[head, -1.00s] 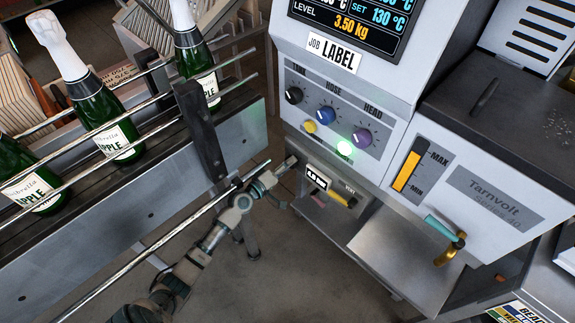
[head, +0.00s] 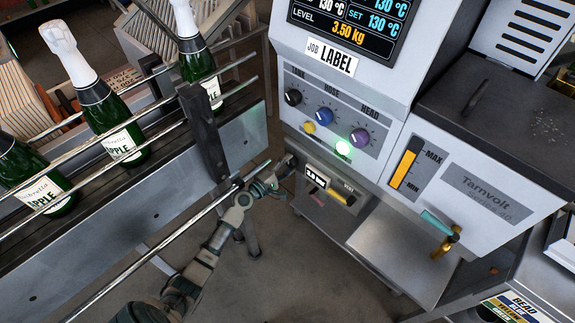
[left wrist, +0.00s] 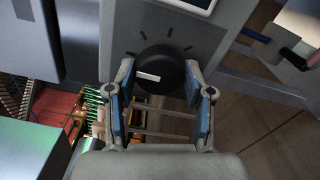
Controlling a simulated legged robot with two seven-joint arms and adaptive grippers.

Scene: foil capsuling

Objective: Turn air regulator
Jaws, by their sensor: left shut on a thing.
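The air regulator's black knob (left wrist: 158,72) with a white pointer mark shows in the left wrist view, on a grey panel with tick marks. The pointer lies roughly level in that view. My left gripper (left wrist: 160,85) has its two blue-padded fingers on either side of the knob and is shut on it. In the head view my left gripper (head: 281,173) reaches the left side of the low panel with a small readout (head: 317,178), under the machine. The knob is hidden there by the gripper. My right gripper is not in view.
The conveyor (head: 150,190) with rails and green bottles (head: 112,120) runs close left of my left arm. A brass valve with a teal handle (head: 437,223) juts out at right.

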